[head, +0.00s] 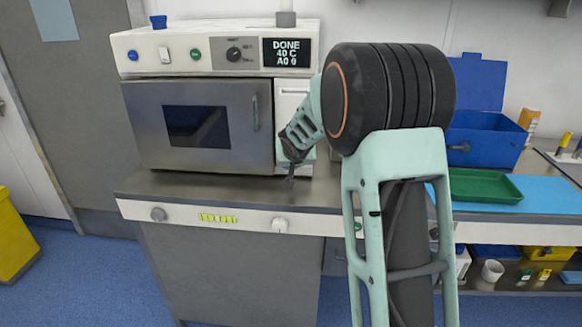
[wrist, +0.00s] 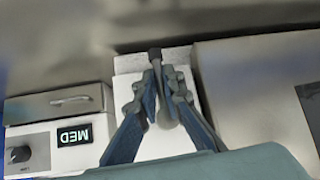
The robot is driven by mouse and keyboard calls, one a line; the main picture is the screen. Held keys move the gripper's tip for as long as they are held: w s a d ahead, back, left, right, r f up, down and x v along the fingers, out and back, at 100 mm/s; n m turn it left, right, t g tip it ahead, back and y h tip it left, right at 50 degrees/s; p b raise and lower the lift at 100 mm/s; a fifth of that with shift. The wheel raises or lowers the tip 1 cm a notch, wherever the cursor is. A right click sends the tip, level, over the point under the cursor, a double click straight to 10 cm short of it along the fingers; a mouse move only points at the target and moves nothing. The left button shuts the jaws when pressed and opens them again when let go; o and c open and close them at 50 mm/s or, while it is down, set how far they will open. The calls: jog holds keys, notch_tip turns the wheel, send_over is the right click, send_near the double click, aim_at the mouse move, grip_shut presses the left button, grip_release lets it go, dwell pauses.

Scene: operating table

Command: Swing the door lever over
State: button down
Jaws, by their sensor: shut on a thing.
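The steel appliance door (head: 200,125) with a dark window is closed in the head view; a vertical bar handle (head: 255,112) is on its right side. Part of the door also shows at the right of the wrist view (wrist: 245,85). In the wrist view a slim grey lever with a dark rounded end (wrist: 155,56) lies between the fingers of my gripper (wrist: 160,88), which are shut on it. In the head view my gripper (head: 291,157) is at the lower right of the door, in front of the white side panel (head: 291,98); my arm hides part of that panel.
The display (head: 287,52) reads DONE, 40 C, A0 0. A steel counter (head: 230,192) runs below the appliance. A blue box (head: 485,140) and green tray (head: 485,186) are at right.

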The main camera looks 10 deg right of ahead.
jog(key=shift+r, duration=0.1)
jog(key=c, duration=2)
grip_release()
jog(key=shift+c, duration=0.2)
jog(key=v, duration=1.2)
jog(key=shift+w, duration=0.1)
